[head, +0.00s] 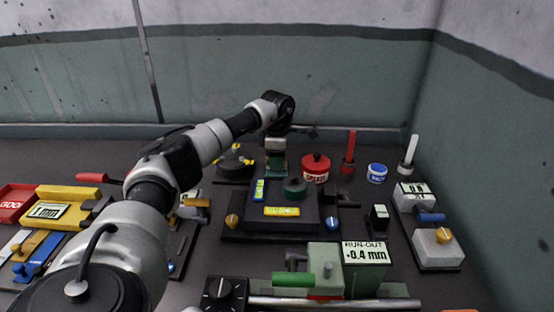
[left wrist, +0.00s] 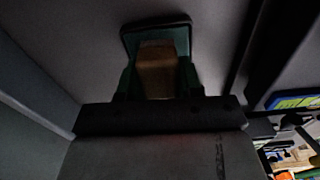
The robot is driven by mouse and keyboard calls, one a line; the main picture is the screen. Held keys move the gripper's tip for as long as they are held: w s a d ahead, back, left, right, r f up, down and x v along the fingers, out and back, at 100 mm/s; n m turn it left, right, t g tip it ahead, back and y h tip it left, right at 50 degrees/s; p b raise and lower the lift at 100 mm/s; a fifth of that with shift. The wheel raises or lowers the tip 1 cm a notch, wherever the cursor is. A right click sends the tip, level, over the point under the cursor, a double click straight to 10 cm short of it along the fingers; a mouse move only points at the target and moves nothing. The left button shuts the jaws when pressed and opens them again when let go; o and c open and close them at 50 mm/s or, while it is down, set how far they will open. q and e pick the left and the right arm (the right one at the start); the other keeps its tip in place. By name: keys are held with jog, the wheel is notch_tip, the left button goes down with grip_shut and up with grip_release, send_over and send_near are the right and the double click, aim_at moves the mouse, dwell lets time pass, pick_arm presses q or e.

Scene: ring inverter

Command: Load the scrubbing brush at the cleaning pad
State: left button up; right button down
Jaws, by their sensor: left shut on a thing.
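My left gripper (head: 277,151) is at the back middle of the bench in the head view, pointing down. In the left wrist view it is shut on a brown block (left wrist: 157,68), which I take to be the scrubbing brush. Just beyond the block is a teal pad with a dark rim (left wrist: 140,32), likely the cleaning pad. In the head view a small green piece (head: 279,163) shows right under the gripper. The block's far end is hidden, and I cannot tell whether it touches the pad. My right gripper is in neither view.
A red grease pot (head: 315,168) stands close right of the gripper, with a red-handled tool (head: 348,152) and a blue-labelled tin (head: 377,173) beyond it. A dark block with a green knob (head: 294,187) lies in front. A yellow-marked black fixture (head: 235,163) is on the left.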

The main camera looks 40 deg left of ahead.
pick_arm(q)
jog(key=shift+f, duration=0.45)
dwell(0.6)
jog(key=shift+f, duration=0.1)
dwell(1.6)
notch_tip(320, 180, up, 7)
jog(key=p, duration=0.6)
jog(key=shift+p, duration=0.35)
dwell(0.6)
